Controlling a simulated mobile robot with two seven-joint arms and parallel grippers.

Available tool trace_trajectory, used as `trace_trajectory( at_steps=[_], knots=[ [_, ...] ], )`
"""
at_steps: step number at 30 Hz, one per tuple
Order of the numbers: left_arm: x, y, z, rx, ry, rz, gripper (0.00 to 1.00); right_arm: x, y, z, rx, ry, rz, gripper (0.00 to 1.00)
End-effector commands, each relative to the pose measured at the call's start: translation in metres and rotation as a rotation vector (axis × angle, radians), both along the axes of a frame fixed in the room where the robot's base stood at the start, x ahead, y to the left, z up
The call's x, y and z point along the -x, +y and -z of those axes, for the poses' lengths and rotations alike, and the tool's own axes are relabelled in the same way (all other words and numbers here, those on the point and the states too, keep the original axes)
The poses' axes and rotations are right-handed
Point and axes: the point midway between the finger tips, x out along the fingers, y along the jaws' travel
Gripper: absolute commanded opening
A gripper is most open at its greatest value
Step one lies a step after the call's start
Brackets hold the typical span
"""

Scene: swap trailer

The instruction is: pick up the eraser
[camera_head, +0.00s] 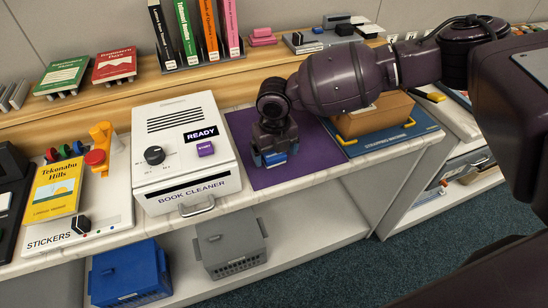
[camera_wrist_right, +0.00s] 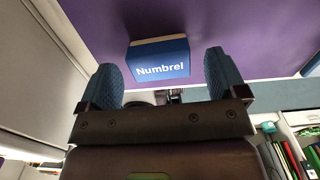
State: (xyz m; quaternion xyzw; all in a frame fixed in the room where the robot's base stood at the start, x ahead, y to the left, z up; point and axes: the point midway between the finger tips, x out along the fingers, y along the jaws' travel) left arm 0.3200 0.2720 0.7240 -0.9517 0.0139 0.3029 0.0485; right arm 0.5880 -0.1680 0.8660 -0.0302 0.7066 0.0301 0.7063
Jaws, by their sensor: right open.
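The eraser is a small block with a blue sleeve marked "Numbrel" and a cream band. It lies on the purple mat (camera_head: 318,155), and it shows in the right wrist view (camera_wrist_right: 160,62) ahead of the fingers. In the head view a bright blue patch of the eraser (camera_head: 276,159) shows low between the fingers. My right gripper (camera_head: 275,155) points down at the mat, open, with one blue-padded finger on either side of the eraser. In the wrist view, gaps show between both fingers and the block. My left gripper is out of view.
The white book cleaner (camera_head: 186,150) stands close left of the mat. A cardboard box (camera_head: 375,118) on a blue mat is to the right. Upright books (camera_head: 195,35) stand on the wooden ledge behind. A blue basket (camera_head: 130,273) and a grey basket (camera_head: 231,245) sit on the shelf below.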

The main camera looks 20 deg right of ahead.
Motion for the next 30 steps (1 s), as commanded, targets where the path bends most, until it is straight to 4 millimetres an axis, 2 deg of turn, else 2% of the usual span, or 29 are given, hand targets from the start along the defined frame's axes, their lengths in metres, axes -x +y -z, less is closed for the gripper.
trace_trajectory(
  at_steps=[3,11,21,30],
  knots=[
    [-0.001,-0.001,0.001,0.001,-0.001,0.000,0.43,0.000,-0.001,0.015,0.001,0.002,0.002,0.90],
    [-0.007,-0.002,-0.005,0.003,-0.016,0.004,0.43,0.000,-0.001,0.016,0.000,0.000,0.002,0.89],
    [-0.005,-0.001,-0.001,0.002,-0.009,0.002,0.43,0.000,-0.001,0.016,0.000,0.000,0.002,0.37],
    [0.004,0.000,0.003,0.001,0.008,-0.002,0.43,0.000,-0.001,0.012,0.000,-0.001,0.002,0.37]
  ],
)
